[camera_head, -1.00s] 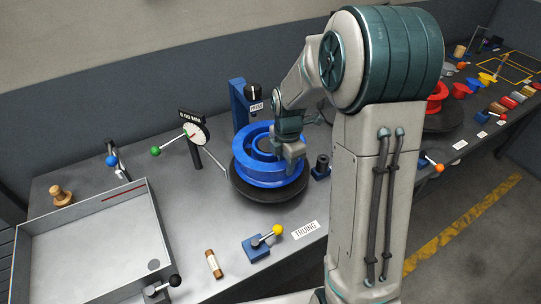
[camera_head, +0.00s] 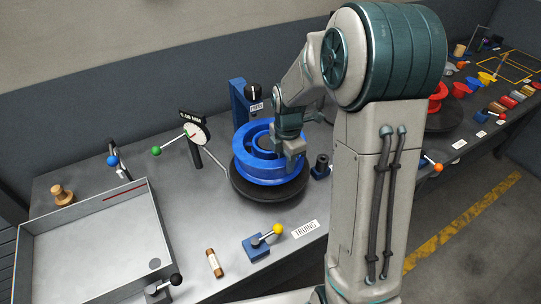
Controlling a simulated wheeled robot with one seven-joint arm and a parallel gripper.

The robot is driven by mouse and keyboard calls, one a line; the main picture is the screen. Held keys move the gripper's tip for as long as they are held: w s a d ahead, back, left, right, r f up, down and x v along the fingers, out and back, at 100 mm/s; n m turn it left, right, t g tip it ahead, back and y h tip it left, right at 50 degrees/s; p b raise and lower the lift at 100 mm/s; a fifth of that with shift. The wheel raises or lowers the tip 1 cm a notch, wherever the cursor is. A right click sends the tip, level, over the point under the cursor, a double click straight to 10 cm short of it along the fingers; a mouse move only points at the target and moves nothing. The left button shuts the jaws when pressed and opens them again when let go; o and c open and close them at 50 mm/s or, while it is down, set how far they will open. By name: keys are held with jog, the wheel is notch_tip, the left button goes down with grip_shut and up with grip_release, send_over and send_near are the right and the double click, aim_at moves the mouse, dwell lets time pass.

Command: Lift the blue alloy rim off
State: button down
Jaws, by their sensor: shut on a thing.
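The blue alloy rim (camera_head: 262,172) sits on a round black turntable (camera_head: 262,199) on the grey bench, with its open spoked face up. My gripper (camera_head: 290,158) reaches down from above and is shut on the rim's wall at its right side. The fingertips are partly hidden by the gripper body and the rim. I see no clear gap between the rim and the turntable.
A blue press (camera_head: 240,103) stands close behind the rim. A dial gauge (camera_head: 196,134) on a post stands to its left, its thin arm reaching towards the turntable. A grey tray (camera_head: 100,225) fills the bench's left. A yellow-knobbed lever (camera_head: 262,240) stands in front.

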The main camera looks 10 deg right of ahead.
jog(key=shift+r+p, duration=0.95)
jog(key=shift+r, duration=0.3)
dwell(0.8)
dwell(0.4)
jog(key=s+d, duration=0.3)
jog(key=s, duration=0.6)
jog(key=shift+s, duration=0.25)
dwell(1.2)
jog(key=shift+r, duration=0.1)
jog(key=s+d+r+p, duration=0.1)
jog(key=s+r+p, duration=0.2)
jog(key=s+p, duration=0.1)
jog(key=shift+s+d+r, duration=0.3)
jog(key=shift+s+r, duration=0.1)
dwell(0.7)
